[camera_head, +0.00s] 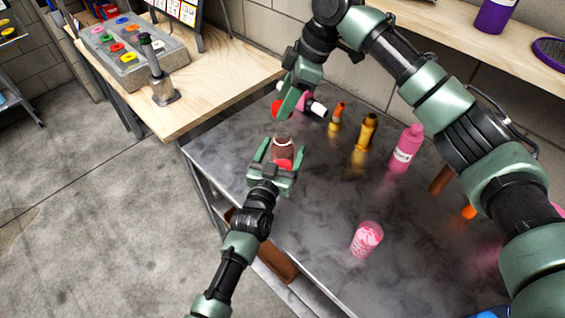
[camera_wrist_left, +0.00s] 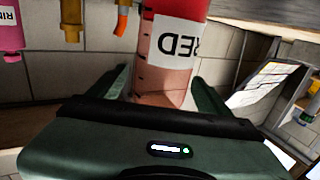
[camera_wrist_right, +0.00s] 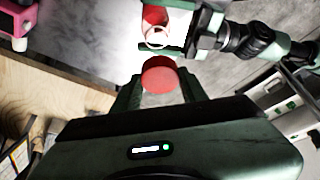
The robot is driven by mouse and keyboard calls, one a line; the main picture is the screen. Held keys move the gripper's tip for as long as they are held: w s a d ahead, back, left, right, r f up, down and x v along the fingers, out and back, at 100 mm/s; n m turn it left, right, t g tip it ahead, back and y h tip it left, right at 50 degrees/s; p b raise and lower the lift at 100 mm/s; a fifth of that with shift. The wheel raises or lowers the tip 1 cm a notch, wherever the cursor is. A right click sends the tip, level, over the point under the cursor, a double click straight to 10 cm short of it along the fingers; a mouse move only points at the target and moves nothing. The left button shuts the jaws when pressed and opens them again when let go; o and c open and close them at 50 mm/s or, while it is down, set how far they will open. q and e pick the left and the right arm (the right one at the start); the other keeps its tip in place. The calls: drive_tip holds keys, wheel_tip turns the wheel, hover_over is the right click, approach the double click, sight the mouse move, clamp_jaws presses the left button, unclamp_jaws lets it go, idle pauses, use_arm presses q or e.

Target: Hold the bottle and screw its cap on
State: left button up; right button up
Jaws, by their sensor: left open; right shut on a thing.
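The bottle (camera_head: 283,144) is reddish brown with red and an open rim. It sits between the spread fingers of my left gripper (camera_head: 284,158), which is open. In the left wrist view the bottle (camera_wrist_left: 172,60) shows a white label reading "RED". My right gripper (camera_head: 287,104) is shut on a red cap (camera_head: 276,108), above and behind the bottle. In the right wrist view the round cap (camera_wrist_right: 160,75) is between the fingertips, with the bottle's rim (camera_wrist_right: 157,38) beyond it, apart from the cap. Whether the left fingers touch the bottle is unclear.
The dark grey table (camera_head: 330,205) holds a pink labelled cup (camera_head: 366,239), a pink bottle (camera_head: 405,148), a gold bottle (camera_head: 366,132) and an orange-tipped bottle (camera_head: 337,115). A wooden bench (camera_head: 230,80) with a tray of coloured rings (camera_head: 130,50) stands at back left.

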use_arm(q)
clamp_jaws()
use_arm(e)
hover_over(281, 133)
drive_tip(key=d, duration=0.1)
drive_tip(key=shift+f, duration=2.5)
drive_tip(key=shift+f, duration=0.85)
drive_tip(key=shift+f, duration=0.6)
